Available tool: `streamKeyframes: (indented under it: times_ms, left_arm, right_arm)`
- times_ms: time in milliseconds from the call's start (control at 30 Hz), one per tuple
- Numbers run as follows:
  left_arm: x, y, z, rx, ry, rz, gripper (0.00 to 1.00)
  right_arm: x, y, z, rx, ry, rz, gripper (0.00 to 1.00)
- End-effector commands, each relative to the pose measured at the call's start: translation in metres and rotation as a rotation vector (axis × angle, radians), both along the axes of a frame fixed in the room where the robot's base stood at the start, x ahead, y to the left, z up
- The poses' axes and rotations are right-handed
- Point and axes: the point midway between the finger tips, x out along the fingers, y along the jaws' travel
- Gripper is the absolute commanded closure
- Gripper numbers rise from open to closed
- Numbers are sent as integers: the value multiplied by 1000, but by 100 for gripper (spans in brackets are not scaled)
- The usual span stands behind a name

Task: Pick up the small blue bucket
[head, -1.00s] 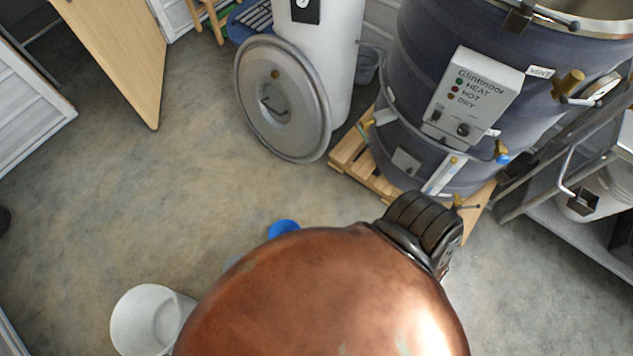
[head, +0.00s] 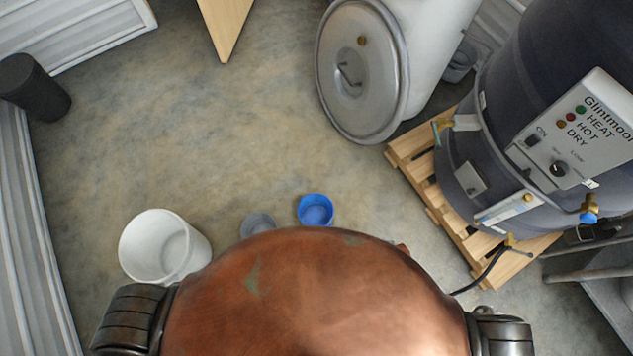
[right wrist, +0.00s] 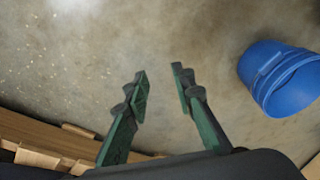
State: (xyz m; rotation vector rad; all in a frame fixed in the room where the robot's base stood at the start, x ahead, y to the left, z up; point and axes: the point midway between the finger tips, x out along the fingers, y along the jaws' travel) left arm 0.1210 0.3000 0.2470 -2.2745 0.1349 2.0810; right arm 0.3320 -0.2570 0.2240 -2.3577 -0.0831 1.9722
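The small blue bucket (head: 316,210) stands on the floor in the head view, just beyond my copper-coloured body. It also shows in the right wrist view (right wrist: 280,80) at the right, with a handle along its side. My right gripper (right wrist: 160,75) is open and empty in the right wrist view. The bucket is to the right of its fingers and apart from them. In the head view my body hides both grippers; only dark arm parts show at its two sides.
A grey bucket (head: 258,227) stands left of the blue one, and a larger white bucket (head: 165,247) farther left. A wooden pallet (head: 423,181) carries a dark heated drum (head: 500,130) at right. The middle floor is clear.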

Motion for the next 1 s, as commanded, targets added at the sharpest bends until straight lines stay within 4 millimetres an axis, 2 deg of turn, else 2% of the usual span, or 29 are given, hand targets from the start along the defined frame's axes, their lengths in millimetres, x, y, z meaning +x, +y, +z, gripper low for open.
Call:
streamKeyframes:
  times_ms: [33, 100, 200, 333, 400, 500, 700, 833, 1000]
  left_arm:
    - [9, -6, -10, -9, 0, 4, 60]
    - [26, -13, -2, -20, -4, 8, 60]
    - [47, -23, 14, -37, -9, 14, 60]
    - [67, -31, 42, -59, -11, 22, 60]
    - [74, -34, 59, -69, -10, 25, 60]
    - [81, -37, 83, -80, -10, 29, 60]
    - [87, -39, 117, -94, -12, 32, 60]
    - [92, -44, 121, -104, -28, 31, 60]
    - [106, -55, 105, -136, -89, 29, 60]
  right_arm:
    - [36, 20, -16, 19, -2, -2, 77]
    - [78, 49, -15, 44, 1, -20, 77]
    - [124, 91, -13, 72, 20, -37, 77]
    - [160, 141, -13, 84, 65, -55, 77]
    - [169, 162, -13, 79, 94, -61, 77]
    - [174, 183, -15, 58, 130, -70, 77]
    - [173, 201, -14, 17, 173, -87, 77]
    - [172, 203, -16, 5, 180, -91, 77]
    - [172, 205, -30, 5, 182, -92, 77]
